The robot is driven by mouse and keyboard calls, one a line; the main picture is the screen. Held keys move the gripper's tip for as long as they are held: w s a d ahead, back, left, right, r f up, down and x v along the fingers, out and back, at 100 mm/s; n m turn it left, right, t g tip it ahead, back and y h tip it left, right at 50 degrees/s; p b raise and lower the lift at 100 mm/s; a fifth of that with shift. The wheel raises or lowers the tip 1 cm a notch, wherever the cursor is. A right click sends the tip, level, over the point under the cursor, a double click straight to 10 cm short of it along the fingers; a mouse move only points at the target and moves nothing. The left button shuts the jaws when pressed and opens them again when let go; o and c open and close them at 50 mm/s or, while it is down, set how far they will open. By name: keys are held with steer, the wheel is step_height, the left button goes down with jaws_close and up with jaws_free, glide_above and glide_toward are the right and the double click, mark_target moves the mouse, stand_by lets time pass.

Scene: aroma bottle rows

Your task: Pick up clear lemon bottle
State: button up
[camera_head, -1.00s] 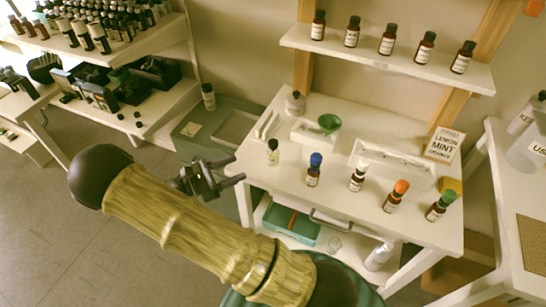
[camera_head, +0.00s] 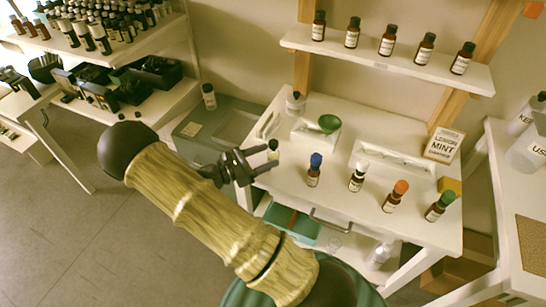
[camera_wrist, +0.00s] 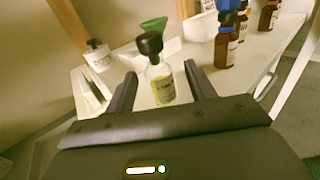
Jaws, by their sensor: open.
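The clear lemon bottle (camera_wrist: 161,82) has a black cap, clear glass and a yellowish label; its lettering is too small to read. It stands upright at the left end of the front row on the white table. In the head view its cap (camera_head: 273,144) shows, and its body is partly hidden by my gripper. My gripper (camera_head: 262,161) is open at the table's left edge. In the wrist view the fingers (camera_wrist: 165,80) lie on either side of the bottle's lower part, with gaps between; the bottle is not gripped.
A blue-capped brown bottle (camera_head: 314,170) stands just right of it, then white-capped (camera_head: 357,177), orange-capped (camera_head: 396,196) and green-capped (camera_head: 440,206) ones. A green funnel (camera_head: 329,123) and a white jar (camera_head: 295,102) are behind. A shelf (camera_head: 380,66) of brown bottles hangs above.

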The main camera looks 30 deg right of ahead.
mark_target(272, 154)
steer(key=d, duration=0.5)
steer(key=shift+f, duration=0.1)
stand_by(0.3)
steer(key=c, duration=1)
